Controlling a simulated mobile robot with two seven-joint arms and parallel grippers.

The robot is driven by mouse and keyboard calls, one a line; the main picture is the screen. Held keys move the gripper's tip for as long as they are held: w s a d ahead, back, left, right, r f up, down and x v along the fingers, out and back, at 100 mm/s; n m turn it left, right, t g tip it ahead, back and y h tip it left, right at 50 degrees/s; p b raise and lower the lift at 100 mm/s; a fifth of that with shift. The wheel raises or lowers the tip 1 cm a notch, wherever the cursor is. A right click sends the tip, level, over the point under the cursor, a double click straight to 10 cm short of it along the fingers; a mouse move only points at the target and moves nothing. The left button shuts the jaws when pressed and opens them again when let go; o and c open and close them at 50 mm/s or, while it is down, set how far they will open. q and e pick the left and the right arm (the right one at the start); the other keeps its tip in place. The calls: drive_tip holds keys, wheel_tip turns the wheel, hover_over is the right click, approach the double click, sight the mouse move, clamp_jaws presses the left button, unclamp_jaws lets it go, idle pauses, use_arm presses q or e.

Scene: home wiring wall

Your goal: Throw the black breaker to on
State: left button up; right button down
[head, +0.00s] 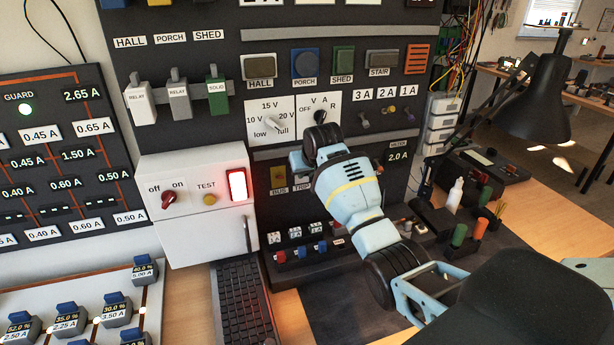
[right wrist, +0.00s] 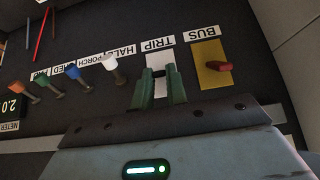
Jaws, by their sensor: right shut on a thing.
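My right gripper (head: 302,163) reaches to the dark panel just right of the yellow BUS plate (head: 277,176). In the right wrist view its green fingers (right wrist: 160,88) are shut at the white TRIP plate (right wrist: 161,65). Between them is a small dark piece, which I take to be the black breaker (right wrist: 159,73); the fingers hide most of it, and I cannot tell its position. The red BUS lever (right wrist: 219,66) stands beside the fingers, apart from them. My left gripper is not in view.
Several coloured levers, the nearest being the white HALL one (right wrist: 115,69), stand on the other side of the fingers. A white box (head: 190,235) with an off/on knob (head: 169,198) stands at left. A keyboard (head: 243,300) and a black lamp (head: 537,100) are nearby.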

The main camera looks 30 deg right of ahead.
drive_tip(key=shift+w+r+g, duration=0.15)
drive_tip(key=shift+r+g, duration=0.1)
drive_tip(key=shift+g, duration=0.35)
drive_tip(key=c, duration=1.4)
unclamp_jaws()
drive_tip(key=shift+r, duration=0.15)
drive_tip(key=d+v, duration=0.1)
drive_tip(key=v, duration=0.6)
drive_tip(key=shift+a+r, duration=0.3)
drive_tip(key=shift+a, duration=0.05)
